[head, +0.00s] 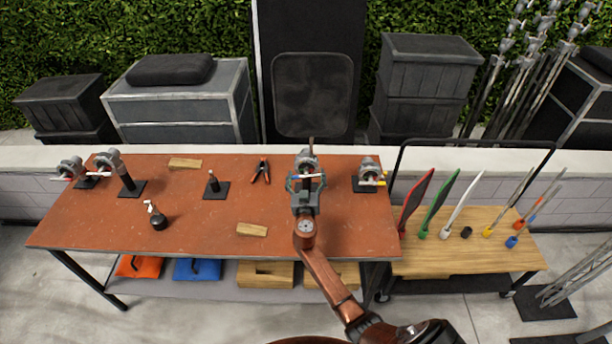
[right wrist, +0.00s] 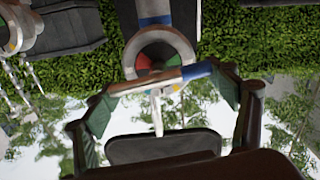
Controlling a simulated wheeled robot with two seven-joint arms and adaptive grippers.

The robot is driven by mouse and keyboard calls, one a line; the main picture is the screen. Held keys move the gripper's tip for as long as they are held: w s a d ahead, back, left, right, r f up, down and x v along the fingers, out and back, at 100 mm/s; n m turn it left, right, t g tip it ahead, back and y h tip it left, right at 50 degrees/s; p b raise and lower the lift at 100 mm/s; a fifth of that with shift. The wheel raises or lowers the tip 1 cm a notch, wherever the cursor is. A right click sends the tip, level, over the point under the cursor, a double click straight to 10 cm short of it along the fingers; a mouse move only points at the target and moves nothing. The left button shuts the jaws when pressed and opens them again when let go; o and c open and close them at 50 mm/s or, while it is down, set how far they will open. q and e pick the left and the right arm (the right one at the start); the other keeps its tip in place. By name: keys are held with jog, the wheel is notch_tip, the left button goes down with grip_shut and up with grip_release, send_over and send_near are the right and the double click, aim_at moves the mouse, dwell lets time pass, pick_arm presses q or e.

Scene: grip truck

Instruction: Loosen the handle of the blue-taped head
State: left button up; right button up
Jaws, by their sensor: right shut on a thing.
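The blue-taped head (head: 307,160) stands on the right part of the orange-brown table. In the right wrist view this grey round head (right wrist: 162,50) has a red and green disc face and a blue band on the stem. In the head view the gripper hides part of the handle. My left gripper is not in view.
Other grey heads stand at the table's left (head: 70,168) and close by on the right (head: 368,169). A small black base (head: 216,190), a clamp (head: 261,171) and wooden blocks (head: 252,229) lie between. A wooden cart (head: 470,262) with coloured paddles adjoins at right.

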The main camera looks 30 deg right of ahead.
jog(key=c, duration=0.5)
jog(key=shift+o, duration=0.2)
